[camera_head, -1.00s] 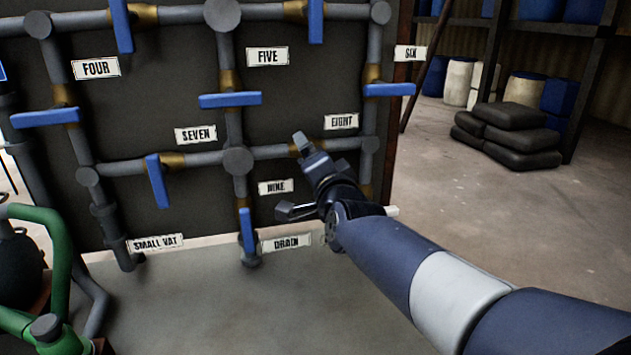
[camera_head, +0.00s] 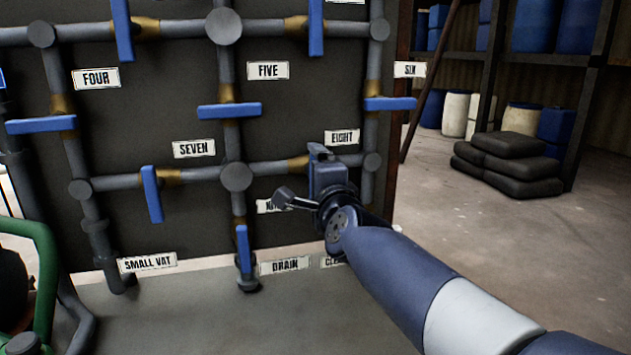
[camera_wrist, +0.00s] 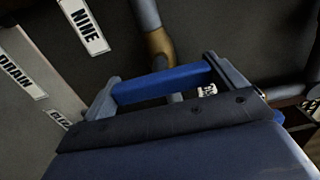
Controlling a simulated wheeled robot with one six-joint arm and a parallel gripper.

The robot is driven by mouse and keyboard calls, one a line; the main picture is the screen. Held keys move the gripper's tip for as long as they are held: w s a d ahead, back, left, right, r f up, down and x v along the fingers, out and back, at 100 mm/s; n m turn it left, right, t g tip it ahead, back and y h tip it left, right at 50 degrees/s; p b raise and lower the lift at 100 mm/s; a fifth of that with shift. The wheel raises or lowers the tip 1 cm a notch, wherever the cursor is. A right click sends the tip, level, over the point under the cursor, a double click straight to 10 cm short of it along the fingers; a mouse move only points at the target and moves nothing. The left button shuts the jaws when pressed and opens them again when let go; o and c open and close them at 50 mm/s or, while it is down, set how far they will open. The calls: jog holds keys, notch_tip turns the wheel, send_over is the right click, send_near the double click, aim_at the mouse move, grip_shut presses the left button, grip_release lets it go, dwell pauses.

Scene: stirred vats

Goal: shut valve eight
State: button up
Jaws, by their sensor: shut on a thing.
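My gripper (camera_head: 300,176) is in front of the pipe panel, just below the EIGHT label (camera_head: 342,137). In the wrist view its two fingers (camera_wrist: 160,82) are shut on the ends of a blue handle, valve eight's (camera_wrist: 165,84). The handle lies across its grey pipe, roughly at a right angle, beside a brass fitting (camera_wrist: 158,45). In the head view the brass fitting of valve eight (camera_head: 297,163) shows on the horizontal pipe, but its handle is hidden behind my gripper.
The NINE label (camera_wrist: 83,25) is close by; valve nine's blue handle (camera_head: 243,248) hangs left of my gripper. Valve five (camera_head: 230,110) and valve six (camera_head: 390,104) are above. Black sacks (camera_head: 510,165) and shelves stand at right; floor there is clear.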

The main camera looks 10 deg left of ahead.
jog(key=o, duration=0.7)
jog(key=p+v, duration=0.2)
jog(key=v, duration=0.8)
jog(key=shift+s+d, duration=0.2)
jog(key=shift+s, duration=0.15)
jog(key=shift+w, duration=0.15)
jog(key=b+x, duration=0.2)
jog(key=x, duration=0.8)
jog(key=shift+w+a, duration=0.2)
jog(key=shift+w, duration=0.05)
